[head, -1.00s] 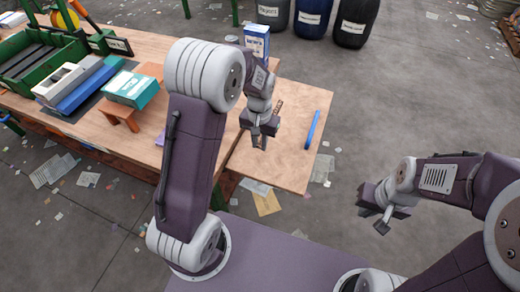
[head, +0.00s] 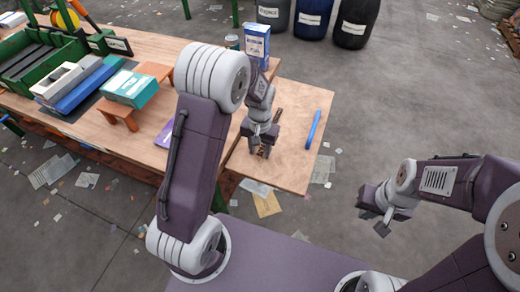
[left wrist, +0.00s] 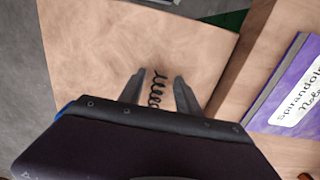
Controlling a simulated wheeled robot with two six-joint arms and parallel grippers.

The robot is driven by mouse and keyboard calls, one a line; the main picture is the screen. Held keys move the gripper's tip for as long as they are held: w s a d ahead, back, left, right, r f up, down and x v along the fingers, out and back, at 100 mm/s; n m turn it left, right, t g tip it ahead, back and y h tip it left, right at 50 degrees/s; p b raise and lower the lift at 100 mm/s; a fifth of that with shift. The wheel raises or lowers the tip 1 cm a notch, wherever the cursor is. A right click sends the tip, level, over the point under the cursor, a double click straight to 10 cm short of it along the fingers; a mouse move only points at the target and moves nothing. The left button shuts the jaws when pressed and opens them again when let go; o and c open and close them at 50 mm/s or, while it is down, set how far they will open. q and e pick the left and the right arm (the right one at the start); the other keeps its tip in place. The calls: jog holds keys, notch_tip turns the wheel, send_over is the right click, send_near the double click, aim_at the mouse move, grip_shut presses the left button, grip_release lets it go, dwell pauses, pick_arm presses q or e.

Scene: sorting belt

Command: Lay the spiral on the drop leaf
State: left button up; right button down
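The drop leaf (head: 296,165) is the pale wooden panel at the right end of the table; it also fills the left of the left wrist view (left wrist: 100,50). The spiral (left wrist: 156,88) is a dark coil between the fingers of my left gripper (left wrist: 158,88), with a gap on either side. It appears to lie on the leaf, though its lower end is hidden by the gripper body. In the head view my left gripper (head: 261,151) points down at the leaf, fingers apart. My right gripper (head: 382,222) hangs off to the right over the floor; its opening is unclear.
A blue bar (head: 314,129) lies near the leaf's right edge. A purple notebook (left wrist: 290,95) lies on the main table beside the seam. A blue-white carton (head: 257,42) stands behind my left arm. The teal box (head: 131,88) sits on an orange stand (head: 118,110).

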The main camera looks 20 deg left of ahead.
pick_arm(q)
notch_tip(320, 180, up, 12)
jog(key=p, duration=0.3)
jog(key=s+a+f+t, duration=0.1)
jog(key=s+f, duration=0.2)
jog(key=s, duration=1)
jog(key=shift+s+f+n, duration=0.15)
jog(key=shift+f+n, duration=0.15)
jog(key=shift+f, duration=0.05)
jog(key=shift+r, duration=0.1)
